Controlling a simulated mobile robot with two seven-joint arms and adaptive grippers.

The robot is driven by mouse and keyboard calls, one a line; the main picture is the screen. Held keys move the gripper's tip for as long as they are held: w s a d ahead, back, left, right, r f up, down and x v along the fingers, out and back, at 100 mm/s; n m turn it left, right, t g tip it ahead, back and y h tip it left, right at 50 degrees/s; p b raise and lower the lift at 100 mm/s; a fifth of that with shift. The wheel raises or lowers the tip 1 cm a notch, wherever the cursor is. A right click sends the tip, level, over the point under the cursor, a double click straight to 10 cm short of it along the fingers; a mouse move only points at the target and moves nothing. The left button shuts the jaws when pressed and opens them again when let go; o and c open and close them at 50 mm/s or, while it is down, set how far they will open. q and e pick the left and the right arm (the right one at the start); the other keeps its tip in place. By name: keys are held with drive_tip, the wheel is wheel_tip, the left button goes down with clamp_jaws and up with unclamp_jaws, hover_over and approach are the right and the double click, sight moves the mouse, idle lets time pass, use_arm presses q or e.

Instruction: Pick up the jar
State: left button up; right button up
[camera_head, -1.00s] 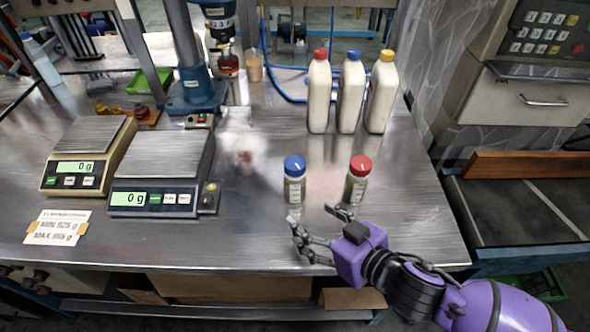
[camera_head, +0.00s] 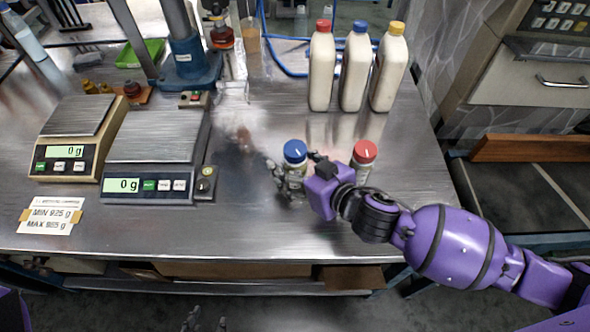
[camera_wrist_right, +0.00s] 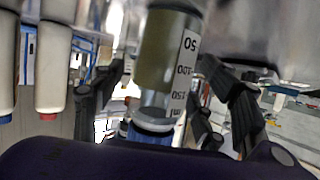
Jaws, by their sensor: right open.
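The jar with the blue lid (camera_head: 294,151) stands upright on the steel table, and a jar with a red lid (camera_head: 364,152) stands to its right. My right gripper (camera_head: 292,163) is open at the blue-lidded jar, with its fingers on either side of it. In the right wrist view the blue-lidded jar (camera_wrist_right: 166,55) appears upside down between the parted fingers, with its scale label visible. I cannot tell whether any finger touches it. My left gripper (camera_head: 206,319) is low at the bottom edge, in front of the table, its fingers apart and empty.
Two scales (camera_head: 152,150) (camera_head: 78,132) reading 0 g stand at the left, with a MIN/MAX card (camera_head: 50,215) in front. Three white bottles (camera_head: 354,75) with red, blue and yellow caps stand behind the jars. The table between scales and jars is clear.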

use_arm(q)
drive_tip(key=shift+w+d+r, duration=0.1)
drive_tip(key=shift+w+r, duration=0.1)
drive_tip(key=shift+w, duration=0.2)
